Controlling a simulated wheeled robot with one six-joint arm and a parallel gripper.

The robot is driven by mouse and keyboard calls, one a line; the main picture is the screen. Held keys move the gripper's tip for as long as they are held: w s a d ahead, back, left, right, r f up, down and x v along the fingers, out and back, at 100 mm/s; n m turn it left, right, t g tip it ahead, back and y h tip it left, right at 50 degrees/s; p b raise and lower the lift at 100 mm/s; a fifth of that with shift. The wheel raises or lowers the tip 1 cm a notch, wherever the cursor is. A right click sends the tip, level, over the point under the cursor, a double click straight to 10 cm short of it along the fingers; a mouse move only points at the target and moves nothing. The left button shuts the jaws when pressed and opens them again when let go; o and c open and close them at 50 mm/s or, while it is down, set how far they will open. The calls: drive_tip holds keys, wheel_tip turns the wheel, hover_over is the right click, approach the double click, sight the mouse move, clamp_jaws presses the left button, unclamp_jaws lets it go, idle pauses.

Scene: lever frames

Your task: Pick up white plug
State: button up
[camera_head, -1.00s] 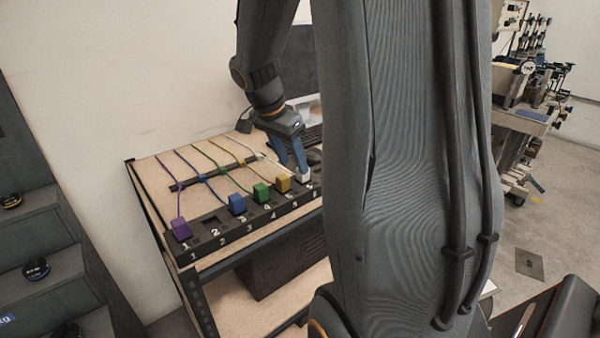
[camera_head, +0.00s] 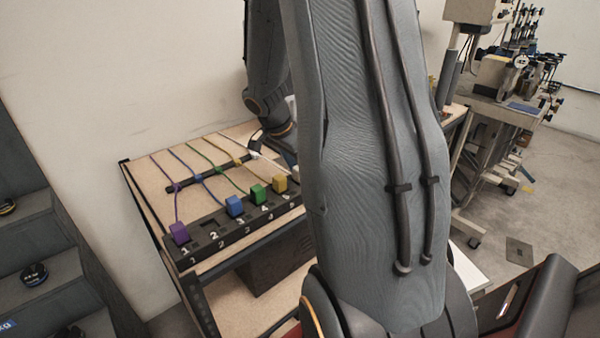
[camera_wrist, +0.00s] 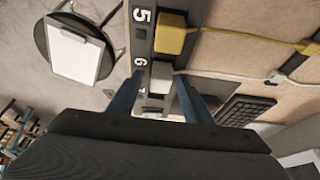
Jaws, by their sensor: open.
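The white plug (camera_wrist: 160,80) sits in the black numbered strip (camera_wrist: 140,42), by the number 6, in the wrist view. A white cable runs from it to the right. My gripper (camera_wrist: 155,92) is open, with one blue finger on each side of the plug. I cannot tell whether the fingers touch it. In the head view my arm hides the white plug and the gripper's fingers. The strip also shows there (camera_head: 215,238) along the table's front edge.
A yellow plug (camera_wrist: 172,34) stands beside the white one by number 5; it also shows in the head view (camera_head: 280,184). Green (camera_head: 257,194), blue (camera_head: 234,206) and purple (camera_head: 179,233) plugs stand farther left. A keyboard (camera_wrist: 245,110) lies nearby.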

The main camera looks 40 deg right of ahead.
drive_tip(key=shift+f, duration=0.2)
drive_tip(key=c, duration=1.1)
drive_tip(key=shift+r, duration=0.1)
drive_tip(key=shift+c, duration=0.2)
